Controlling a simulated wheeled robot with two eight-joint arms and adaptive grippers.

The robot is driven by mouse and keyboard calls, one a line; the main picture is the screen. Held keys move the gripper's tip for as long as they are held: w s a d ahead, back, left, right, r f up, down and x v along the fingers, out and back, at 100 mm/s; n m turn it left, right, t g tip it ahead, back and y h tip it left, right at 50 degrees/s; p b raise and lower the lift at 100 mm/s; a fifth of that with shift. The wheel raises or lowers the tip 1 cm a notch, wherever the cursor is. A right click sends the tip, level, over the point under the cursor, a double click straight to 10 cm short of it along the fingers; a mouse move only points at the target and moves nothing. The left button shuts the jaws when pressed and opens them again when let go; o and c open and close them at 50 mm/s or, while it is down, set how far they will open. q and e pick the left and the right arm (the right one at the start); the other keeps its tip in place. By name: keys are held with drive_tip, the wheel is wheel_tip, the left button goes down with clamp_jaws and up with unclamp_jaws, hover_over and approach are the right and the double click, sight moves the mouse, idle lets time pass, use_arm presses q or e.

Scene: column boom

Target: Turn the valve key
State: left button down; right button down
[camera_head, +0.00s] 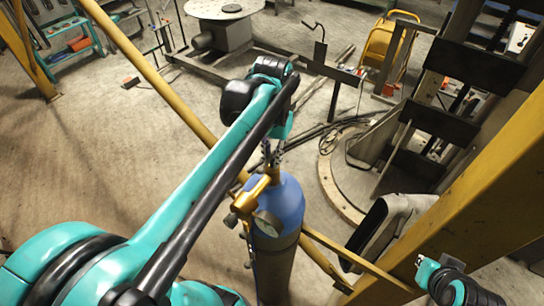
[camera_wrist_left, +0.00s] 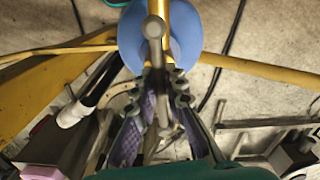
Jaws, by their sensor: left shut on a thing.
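A gas cylinder with a blue shoulder (camera_head: 282,200) stands upright in the middle of the head view, with a brass valve (camera_head: 246,199) and a round gauge on it. The blue shoulder also shows in the left wrist view (camera_wrist_left: 205,45). My left gripper (camera_head: 272,158) is over the cylinder top, pointing down. In the left wrist view, its fingers (camera_wrist_left: 162,105) are shut on the grey valve key (camera_wrist_left: 154,35), whose rounded end sits over the yellow valve stem. The fingers hide part of the key. My right gripper is not in view.
A yellow rail (camera_head: 345,260) runs beside the cylinder, and a broad yellow beam (camera_head: 475,205) rises at the right. A grey duct (camera_head: 385,225) lies right of the cylinder. Hoses and a dark post (camera_head: 333,100) stand behind. Concrete floor at left is mostly clear.

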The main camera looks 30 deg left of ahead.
use_arm(q)
drive_tip(key=shift+m, duration=0.6)
drive_tip(key=shift+w+m+b, duration=0.1)
drive_tip(key=shift+m+b, duration=0.25)
drive_tip(key=shift+m, duration=0.85)
idle(0.7)
drive_tip(key=c, duration=1.6)
unclamp_jaws()
drive_tip(key=shift+o, duration=0.2)
wheel_tip(320, 180, up, 12)
